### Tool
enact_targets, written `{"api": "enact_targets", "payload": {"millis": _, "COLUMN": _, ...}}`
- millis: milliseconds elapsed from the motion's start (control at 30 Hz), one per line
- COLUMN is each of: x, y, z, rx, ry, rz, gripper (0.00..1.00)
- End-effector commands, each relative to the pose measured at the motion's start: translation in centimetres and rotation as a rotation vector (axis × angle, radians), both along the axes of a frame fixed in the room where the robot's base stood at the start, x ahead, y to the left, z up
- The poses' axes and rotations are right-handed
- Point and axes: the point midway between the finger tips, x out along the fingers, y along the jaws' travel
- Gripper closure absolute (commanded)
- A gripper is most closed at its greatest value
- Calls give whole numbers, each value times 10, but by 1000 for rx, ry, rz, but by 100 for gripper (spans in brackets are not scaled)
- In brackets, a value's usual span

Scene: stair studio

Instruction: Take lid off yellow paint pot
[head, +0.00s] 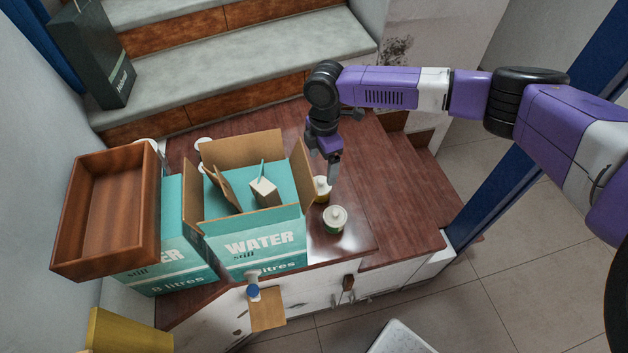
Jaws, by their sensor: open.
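The yellow paint pot (322,194) stands upright on the dark red wooden surface, close to the right side of the open carton. It is small in the head view, with a pale top. My gripper (331,178) points down right at the pot, its fingers overlapping the pot's right side in the picture. The jaws are open, and nothing shows held in them. My gripper partly hides the pot's top, so I cannot tell how the lid sits or whether the fingers touch it.
A green pot with a pale lid (334,218) stands just in front. The open teal water carton (262,243) rises close on the left, holding a small box (265,191). A brown wooden tray (108,212) sits farther left. Bare wooden steps (385,195) lie to the right.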

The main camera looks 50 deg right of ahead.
Motion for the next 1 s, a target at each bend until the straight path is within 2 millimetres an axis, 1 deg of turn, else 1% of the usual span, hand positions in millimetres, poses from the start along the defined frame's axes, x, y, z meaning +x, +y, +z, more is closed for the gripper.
{"api": "enact_targets", "payload": {"millis": 100, "x": -1, "y": 0, "z": -13, "rx": 1, "ry": 4, "rz": -2, "gripper": 14}}
{"api": "enact_targets", "payload": {"millis": 267, "x": -1, "y": 0, "z": -27, "rx": -1, "ry": 2, "rz": -1, "gripper": 14}}
{"api": "enact_targets", "payload": {"millis": 533, "x": -1, "y": 1, "z": -65, "rx": -1, "ry": 2, "rz": -2, "gripper": 14}}
{"api": "enact_targets", "payload": {"millis": 667, "x": -1, "y": 0, "z": -73, "rx": -2, "ry": 1, "rz": -2, "gripper": 14}}
{"api": "enact_targets", "payload": {"millis": 867, "x": 0, "y": 0, "z": -74, "rx": -2, "ry": 0, "rz": -2, "gripper": 14}}
{"api": "enact_targets", "payload": {"millis": 900, "x": 0, "y": 0, "z": -74, "rx": -2, "ry": 0, "rz": -2, "gripper": 18}}
{"api": "enact_targets", "payload": {"millis": 967, "x": -1, "y": 0, "z": -74, "rx": -2, "ry": 0, "rz": -2, "gripper": 29}}
{"api": "enact_targets", "payload": {"millis": 1000, "x": 0, "y": 0, "z": -74, "rx": -2, "ry": 0, "rz": -2, "gripper": 37}}
